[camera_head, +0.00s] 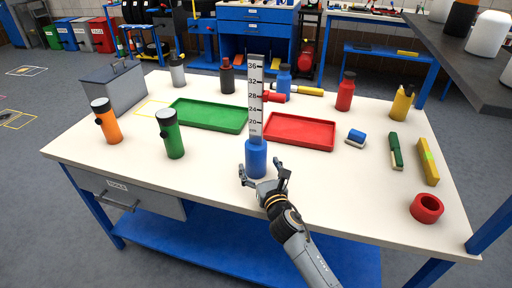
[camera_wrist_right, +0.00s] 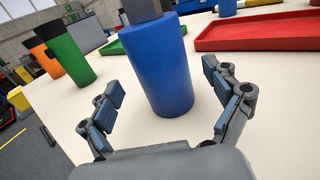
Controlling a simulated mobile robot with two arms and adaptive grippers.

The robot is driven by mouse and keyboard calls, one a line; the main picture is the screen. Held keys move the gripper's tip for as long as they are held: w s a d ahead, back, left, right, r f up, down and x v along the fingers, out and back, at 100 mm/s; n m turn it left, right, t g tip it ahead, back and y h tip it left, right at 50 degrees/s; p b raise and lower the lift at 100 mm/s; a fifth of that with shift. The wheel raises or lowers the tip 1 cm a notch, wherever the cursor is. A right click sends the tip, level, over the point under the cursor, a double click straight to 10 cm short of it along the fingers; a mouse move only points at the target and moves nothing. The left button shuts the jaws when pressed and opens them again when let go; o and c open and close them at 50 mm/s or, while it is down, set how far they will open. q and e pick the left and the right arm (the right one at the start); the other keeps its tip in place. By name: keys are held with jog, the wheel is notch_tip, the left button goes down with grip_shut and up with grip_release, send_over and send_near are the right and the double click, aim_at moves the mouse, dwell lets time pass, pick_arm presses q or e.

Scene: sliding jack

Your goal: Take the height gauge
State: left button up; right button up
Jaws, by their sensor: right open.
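The height gauge (camera_head: 256,110) stands upright on the table, a tall grey scale with numbers on a round blue base (camera_head: 256,160) and a red slider (camera_head: 273,98) on its right side. My right gripper (camera_head: 265,174) is open just in front of the blue base. In the right wrist view the blue base (camera_wrist_right: 160,65) stands ahead of and partly between the two spread fingers (camera_wrist_right: 165,100), with a gap on both sides. The upper part of the gauge is out of that view. My left gripper is not in view.
A green tray (camera_head: 210,127) and a red tray (camera_head: 333,146) lie behind the gauge. Green (camera_head: 170,134) and orange (camera_head: 106,122) flashlights stand at the left. A red ring (camera_head: 426,208) lies at the right. The front table area beside my gripper is clear.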

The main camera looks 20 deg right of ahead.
jog(key=w, duration=0.4)
jog(key=shift+w+d, duration=0.1)
jog(key=shift+w, duration=0.15)
jog(key=shift+r, duration=0.15)
jog(key=c, duration=1.6)
